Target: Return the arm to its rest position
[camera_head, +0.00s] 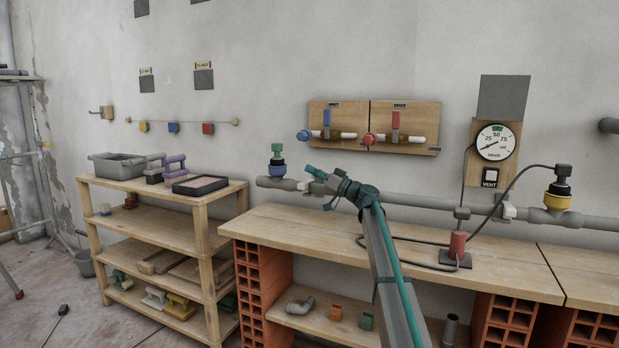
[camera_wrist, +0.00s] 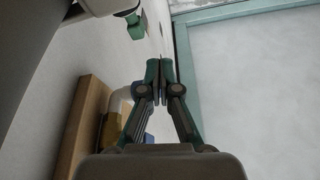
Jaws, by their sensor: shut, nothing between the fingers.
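My gripper (camera_head: 314,171) is at the end of my raised arm, in front of the wall and above the wooden bench (camera_head: 400,240). In the head view it points up and left, close to the grey pipe along the wall. In the wrist view my gripper (camera_wrist: 159,66) shows its two green-tipped fingers together, with nothing between them. What lies directly beyond the fingertips is hard to make out there.
A grey pipe (camera_head: 420,203) runs behind my arm, with a green-topped valve (camera_head: 277,160) left of my gripper. Wooden boards with blue and red valves (camera_head: 374,127) hang above. A gauge (camera_head: 495,142) is at right. Shelves (camera_head: 150,250) with tools stand left.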

